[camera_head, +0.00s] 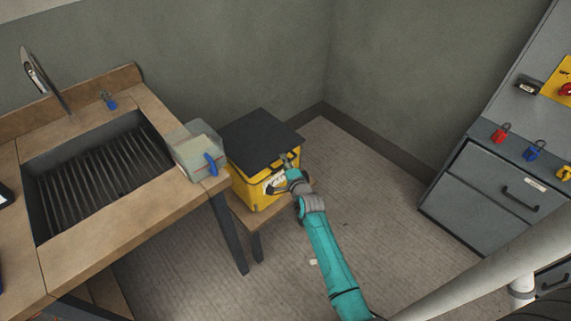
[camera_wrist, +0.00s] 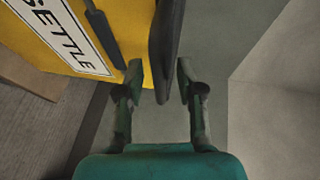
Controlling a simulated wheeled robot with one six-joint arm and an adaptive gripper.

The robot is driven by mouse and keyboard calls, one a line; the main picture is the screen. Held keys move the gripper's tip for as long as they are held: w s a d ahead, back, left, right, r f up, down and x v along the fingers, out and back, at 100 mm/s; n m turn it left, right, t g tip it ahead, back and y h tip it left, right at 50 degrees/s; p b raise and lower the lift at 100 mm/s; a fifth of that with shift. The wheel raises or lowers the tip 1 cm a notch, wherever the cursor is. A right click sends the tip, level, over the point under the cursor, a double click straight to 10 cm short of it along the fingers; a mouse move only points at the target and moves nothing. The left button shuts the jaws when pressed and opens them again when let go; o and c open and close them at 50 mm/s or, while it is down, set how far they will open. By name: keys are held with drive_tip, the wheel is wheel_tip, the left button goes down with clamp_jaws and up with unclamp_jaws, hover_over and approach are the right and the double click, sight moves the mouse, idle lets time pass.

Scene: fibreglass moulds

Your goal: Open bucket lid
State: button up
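The bucket (camera_head: 250,184) is a yellow box with a flat black lid (camera_head: 262,138) lying across its top. My gripper (camera_head: 287,160) is at the bucket's near right side, by the lid's edge. In the wrist view my gripper (camera_wrist: 160,82) is open, with the dark lid edge (camera_wrist: 166,45) between its fingers. The left finger is close to the yellow wall (camera_wrist: 135,20), and the right finger is on the lid's outer side. Whether either finger touches the lid is unclear. A white label reading "SETTLE" (camera_wrist: 62,34) is on the yellow wall.
The bucket stands on a low wooden stool (camera_head: 243,212). To its left is a wooden counter (camera_head: 110,235) with a sink (camera_head: 95,170) and a grey box (camera_head: 193,150). Walls are behind. Floor to the right is clear up to a grey drawer cabinet (camera_head: 490,195).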

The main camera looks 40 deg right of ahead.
clamp_jaws()
drive_tip(key=shift+r, duration=0.15)
